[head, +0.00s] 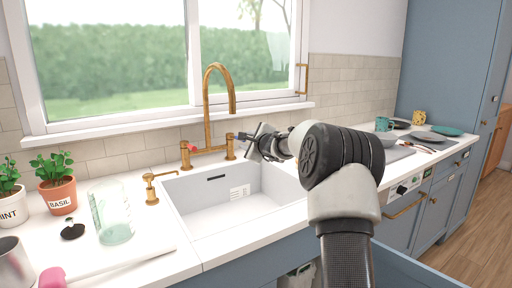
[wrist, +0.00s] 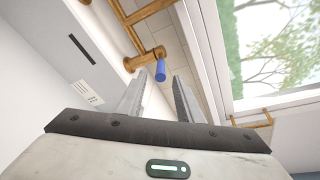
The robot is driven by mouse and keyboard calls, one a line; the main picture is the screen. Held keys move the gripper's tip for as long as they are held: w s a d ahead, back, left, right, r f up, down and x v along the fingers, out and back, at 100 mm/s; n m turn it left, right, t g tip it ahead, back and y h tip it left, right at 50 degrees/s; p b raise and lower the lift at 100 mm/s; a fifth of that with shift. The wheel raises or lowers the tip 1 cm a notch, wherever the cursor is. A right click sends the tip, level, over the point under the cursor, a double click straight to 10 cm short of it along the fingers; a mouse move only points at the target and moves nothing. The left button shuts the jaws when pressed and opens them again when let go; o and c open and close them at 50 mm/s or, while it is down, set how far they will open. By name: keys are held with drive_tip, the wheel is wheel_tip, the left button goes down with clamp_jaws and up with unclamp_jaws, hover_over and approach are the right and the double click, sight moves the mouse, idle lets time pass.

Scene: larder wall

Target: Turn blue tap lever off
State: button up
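The brass tap (head: 208,105) stands behind the white sink with a tall arched spout. Its blue lever (wrist: 161,71) shows in the wrist view, sticking out from a brass valve (wrist: 145,60) towards my gripper. My gripper (wrist: 158,82) is open, with one finger on each side of the lever's line. The lever's end appears between or just beyond the fingertips; I cannot tell whether they touch it. In the head view my gripper (head: 252,143) is beside the tap's right valve (head: 230,149), and the blue lever is hard to make out there.
The tap's red lever (head: 192,148) is on the left valve. The window sill (head: 150,124) runs behind the tap. The sink (head: 215,205) below is empty. A glass jar (head: 112,212), a basil pot (head: 60,196) and a small brass dispenser (head: 152,190) stand to the left.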

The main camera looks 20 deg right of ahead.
drive_tip(key=v, duration=0.8)
drive_tip(key=shift+s, duration=0.4)
drive_tip(key=shift+r, duration=0.1)
